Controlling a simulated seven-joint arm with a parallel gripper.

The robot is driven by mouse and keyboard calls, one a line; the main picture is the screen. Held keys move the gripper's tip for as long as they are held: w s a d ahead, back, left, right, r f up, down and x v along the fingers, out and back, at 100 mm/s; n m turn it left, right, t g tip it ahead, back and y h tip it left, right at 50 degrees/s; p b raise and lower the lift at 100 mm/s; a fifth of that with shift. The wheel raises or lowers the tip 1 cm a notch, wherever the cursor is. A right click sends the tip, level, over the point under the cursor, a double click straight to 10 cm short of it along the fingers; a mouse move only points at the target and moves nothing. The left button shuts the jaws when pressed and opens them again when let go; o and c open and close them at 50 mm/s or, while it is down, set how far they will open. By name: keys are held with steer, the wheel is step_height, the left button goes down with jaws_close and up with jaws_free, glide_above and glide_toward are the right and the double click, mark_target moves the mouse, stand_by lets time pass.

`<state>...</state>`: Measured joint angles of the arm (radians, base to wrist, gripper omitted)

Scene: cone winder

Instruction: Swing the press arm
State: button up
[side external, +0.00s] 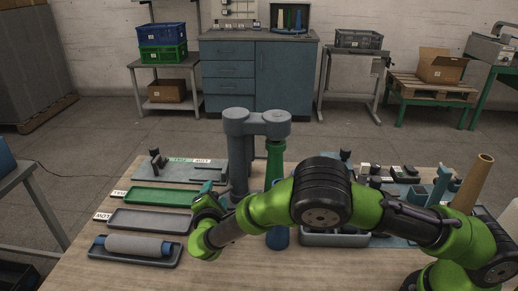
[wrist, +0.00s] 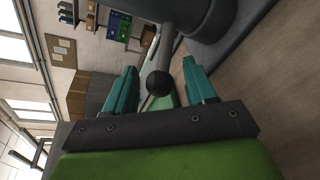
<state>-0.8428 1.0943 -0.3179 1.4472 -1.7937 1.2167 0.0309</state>
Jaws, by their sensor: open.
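The grey press arm (side external: 256,121) sits on top of an upright grey post (side external: 238,165), its far end above a green cone (side external: 274,160). My gripper (side external: 212,193) is left of the post, low near its base, with teal fingers. In the wrist view my gripper (wrist: 160,68) is open. A dark ball knob (wrist: 158,84) on a grey rod (wrist: 166,45) lies between the fingers, with a visible gap on each side. The rod runs toward a large dark round body (wrist: 210,18). In the side view my gripper and forearm hide most of the knob area.
On the left lie a green tray (side external: 158,196), a grey tray (side external: 150,222) and a dark tray (side external: 100,252) holding a pale roll (side external: 133,245). A grey bin (side external: 335,240) is partly behind my arm. A tan cone (side external: 474,182) stands at right.

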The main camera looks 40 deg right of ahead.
jaws_close()
stand_by(0.3)
steer(key=shift+w, duration=0.1)
steer(key=shift+w+d+m+g+h, duration=0.1)
steer(key=shift+w+m+g+h, duration=0.55)
steer(key=shift+m+g+h, duration=0.2)
steer(key=shift+w+d+r+m+g+h, duration=0.1)
steer(key=shift+w+d+m+g+h, duration=0.1)
steer(key=shift+w+m+g+h, duration=0.4)
steer(key=shift+w+d+r+m+g+h, duration=0.15)
steer(key=shift+w+m+g+h, duration=0.2)
steer(key=shift+m+g+h, duration=0.4)
steer(key=shift+f, duration=0.1)
jaws_free()
steer(key=shift+f, duration=0.1)
